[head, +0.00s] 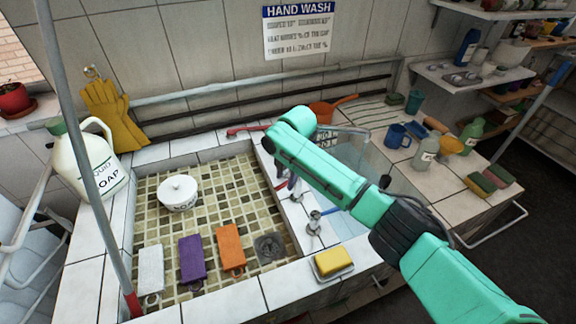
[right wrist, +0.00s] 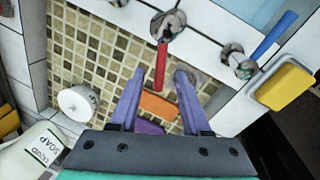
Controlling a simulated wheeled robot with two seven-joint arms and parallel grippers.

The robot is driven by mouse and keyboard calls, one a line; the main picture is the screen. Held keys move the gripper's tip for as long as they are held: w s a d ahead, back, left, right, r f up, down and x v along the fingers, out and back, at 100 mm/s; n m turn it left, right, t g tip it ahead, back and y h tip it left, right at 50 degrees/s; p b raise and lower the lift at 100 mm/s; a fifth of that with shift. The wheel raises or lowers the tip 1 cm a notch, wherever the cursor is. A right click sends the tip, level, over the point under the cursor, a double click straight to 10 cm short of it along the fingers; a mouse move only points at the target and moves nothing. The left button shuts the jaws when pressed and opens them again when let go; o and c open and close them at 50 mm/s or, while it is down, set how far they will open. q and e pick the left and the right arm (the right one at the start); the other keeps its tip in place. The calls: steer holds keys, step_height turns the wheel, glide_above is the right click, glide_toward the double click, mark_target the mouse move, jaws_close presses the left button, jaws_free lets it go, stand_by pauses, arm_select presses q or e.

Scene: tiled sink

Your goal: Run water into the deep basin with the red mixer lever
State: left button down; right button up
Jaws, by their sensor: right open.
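A red lever (head: 281,186) sits on a chrome mount on the ledge between the two basins. In the right wrist view the red lever (right wrist: 161,68) points toward my right gripper (right wrist: 158,88), its end between the open purple fingers with space on both sides. In the head view my right arm hides much of the right gripper (head: 284,173). A blue lever (head: 330,211) on its own chrome mount stands nearer the front; it also shows in the right wrist view (right wrist: 273,36). The deep basin (head: 350,160) is partly hidden behind my arm. My left gripper is out of view.
Another red handle (head: 247,130) lies at the back wall. A yellow sponge (head: 333,260) lies on the front ledge. A soap jug (head: 88,160) stands at left; bottles and cups crowd the right counter.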

step_height(320, 180, up, 14)
steer(key=s+d+b, duration=0.1)
steer(key=s+b, duration=0.1)
steer(key=shift+d+f, duration=0.25)
steer(key=shift+d, duration=0.1)
stand_by(0.5)
